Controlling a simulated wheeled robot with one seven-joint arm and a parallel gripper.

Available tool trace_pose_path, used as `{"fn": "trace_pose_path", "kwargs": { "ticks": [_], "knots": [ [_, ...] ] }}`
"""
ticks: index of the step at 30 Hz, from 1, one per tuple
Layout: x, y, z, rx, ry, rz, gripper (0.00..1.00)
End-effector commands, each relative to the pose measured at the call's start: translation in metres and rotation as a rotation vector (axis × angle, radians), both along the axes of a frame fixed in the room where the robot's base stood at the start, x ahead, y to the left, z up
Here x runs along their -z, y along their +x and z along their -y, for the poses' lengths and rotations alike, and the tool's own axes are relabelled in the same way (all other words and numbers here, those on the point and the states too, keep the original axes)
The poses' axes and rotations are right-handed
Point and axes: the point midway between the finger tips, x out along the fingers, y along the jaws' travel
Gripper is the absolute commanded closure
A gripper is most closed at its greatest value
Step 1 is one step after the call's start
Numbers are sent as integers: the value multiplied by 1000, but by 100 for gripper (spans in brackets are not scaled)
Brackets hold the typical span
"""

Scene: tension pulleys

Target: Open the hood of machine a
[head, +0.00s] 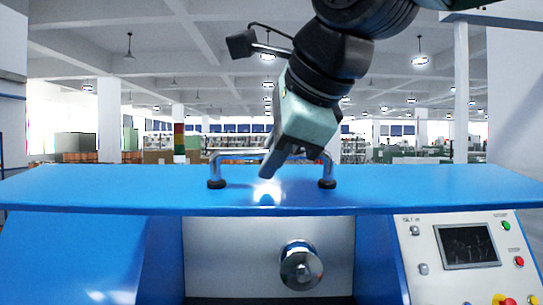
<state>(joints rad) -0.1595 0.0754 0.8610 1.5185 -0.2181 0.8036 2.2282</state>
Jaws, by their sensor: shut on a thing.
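The blue hood (110,187) of the machine spans the width of the head view as a broad, flat panel. A chrome bar handle (232,155) with two black feet stands on top of it near the middle. My gripper (270,168) comes down from the upper right, its fingers tilted down to the left. It is shut on the handle's bar, and its fingers hide part of the bar. A bright reflection shows on the hood just below the fingertips.
Below the hood are a grey metal panel with a round chrome part (300,265) and, at right, a control panel (465,255) with a screen and coloured buttons. A white pillar (460,95) stands behind at right. The hood's left part is clear.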

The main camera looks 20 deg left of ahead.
Motion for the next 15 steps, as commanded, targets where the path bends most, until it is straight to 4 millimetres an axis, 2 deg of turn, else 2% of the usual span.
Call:
{"fn": "trace_pose_path", "kwargs": {
  "ticks": [1, 3, 15],
  "knots": [
    [1, 0, 1, 1, -4, 0, 79],
    [1, 0, 1, 1, -4, 0, 66],
    [1, 0, 1, 0, -3, -2, 66]
  ]
}}
